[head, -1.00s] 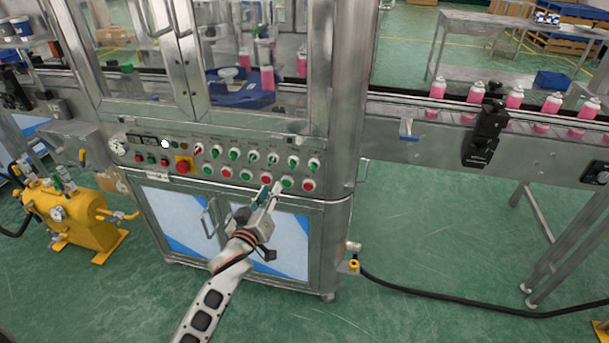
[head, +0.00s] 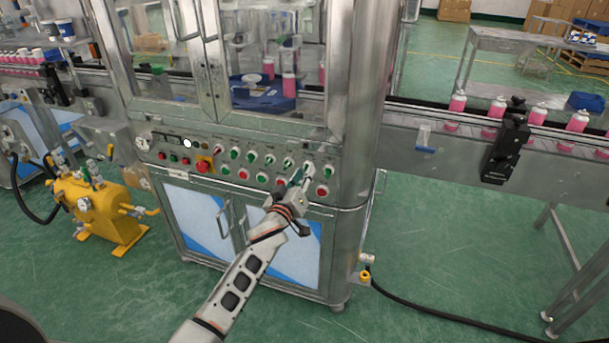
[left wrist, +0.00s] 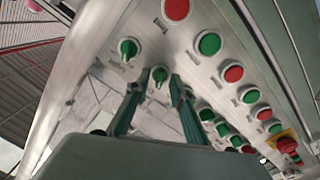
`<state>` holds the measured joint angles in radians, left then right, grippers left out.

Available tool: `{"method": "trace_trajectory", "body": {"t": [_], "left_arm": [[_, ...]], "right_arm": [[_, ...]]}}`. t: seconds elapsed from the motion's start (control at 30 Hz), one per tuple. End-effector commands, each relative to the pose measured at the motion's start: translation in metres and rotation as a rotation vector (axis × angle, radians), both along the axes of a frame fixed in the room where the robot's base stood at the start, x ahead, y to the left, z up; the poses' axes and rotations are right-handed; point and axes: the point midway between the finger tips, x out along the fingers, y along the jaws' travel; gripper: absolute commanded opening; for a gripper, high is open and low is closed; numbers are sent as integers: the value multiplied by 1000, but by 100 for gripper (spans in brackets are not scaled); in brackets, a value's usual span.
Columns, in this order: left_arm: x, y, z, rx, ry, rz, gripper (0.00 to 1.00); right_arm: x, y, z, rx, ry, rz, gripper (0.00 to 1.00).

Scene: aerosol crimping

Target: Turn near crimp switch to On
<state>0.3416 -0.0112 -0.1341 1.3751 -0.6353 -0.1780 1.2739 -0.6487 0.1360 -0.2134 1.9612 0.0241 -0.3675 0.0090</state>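The control panel (head: 177,157) on the machine's front carries a row of green knob switches above red and green buttons. My left gripper (head: 301,176) is at the right end of this panel, in front of the second switch from the right. In the left wrist view, my left gripper (left wrist: 155,88) is open. One green switch (left wrist: 160,75) shows between its two fingertips, with gaps visible on both sides. The end switch (left wrist: 128,48) is outside the fingers; it also shows in the head view (head: 328,171). Labels are too small to read. My right gripper is out of view.
A red emergency button on a yellow plate (head: 204,165) sits left of the switches. Cabinet doors with handles (head: 195,215) are below. A conveyor with pink cans (head: 497,107) runs right. A yellow tank (head: 100,208) stands at left.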

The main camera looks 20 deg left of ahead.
Motion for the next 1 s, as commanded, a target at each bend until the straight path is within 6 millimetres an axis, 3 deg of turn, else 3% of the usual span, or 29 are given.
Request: {"method": "trace_trajectory", "body": {"t": [0.37,0.4,0.5,1.0], "left_arm": [[8,0,0,0,0,0,23],[8,0,0,0,0,0,20],[8,0,0,0,0,0,0],[8,0,1,67,-2,1,0]], "right_arm": [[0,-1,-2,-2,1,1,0],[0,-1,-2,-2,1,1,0],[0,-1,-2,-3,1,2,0],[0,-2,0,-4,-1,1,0]]}}
